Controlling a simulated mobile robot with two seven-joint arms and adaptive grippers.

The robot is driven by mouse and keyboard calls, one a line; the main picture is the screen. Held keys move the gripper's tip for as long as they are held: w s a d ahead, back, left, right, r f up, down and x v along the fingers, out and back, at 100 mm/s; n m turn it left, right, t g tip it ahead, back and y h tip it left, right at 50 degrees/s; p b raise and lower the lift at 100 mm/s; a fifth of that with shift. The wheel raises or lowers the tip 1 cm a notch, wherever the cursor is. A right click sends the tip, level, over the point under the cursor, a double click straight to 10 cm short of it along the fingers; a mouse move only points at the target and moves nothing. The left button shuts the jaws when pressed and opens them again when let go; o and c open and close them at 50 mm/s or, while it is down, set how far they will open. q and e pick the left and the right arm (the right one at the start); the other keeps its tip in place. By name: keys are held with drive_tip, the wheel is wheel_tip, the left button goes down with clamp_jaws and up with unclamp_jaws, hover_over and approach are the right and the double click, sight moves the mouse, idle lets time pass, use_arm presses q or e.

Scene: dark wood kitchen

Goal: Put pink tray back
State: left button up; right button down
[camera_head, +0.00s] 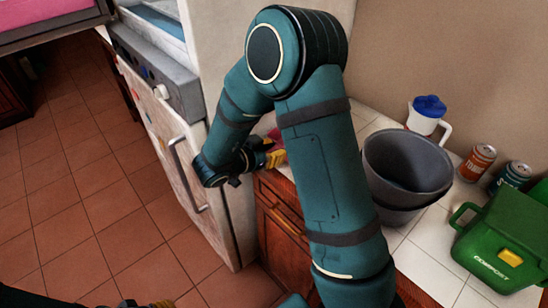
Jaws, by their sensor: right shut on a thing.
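My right gripper (274,158), with yellow fingertips, is at the counter's left edge, beside the white appliance. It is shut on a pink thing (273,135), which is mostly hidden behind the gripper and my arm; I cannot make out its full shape. A large pink panel with a grey rim (50,30) shows at the top left, cut off by the frame. I cannot tell which of these is the pink tray. My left gripper (150,303) barely shows at the bottom edge, and its jaws cannot be judged.
The white appliance (185,160) has an open pale-blue compartment at its top. The tiled floor (90,190) at left is clear.

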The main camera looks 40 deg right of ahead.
wheel_tip(320, 180, down, 2)
drive_tip(key=shift+w+f, duration=0.1)
drive_tip(key=shift+f, duration=0.05)
drive_tip(key=c, duration=0.9)
unclamp_jaws()
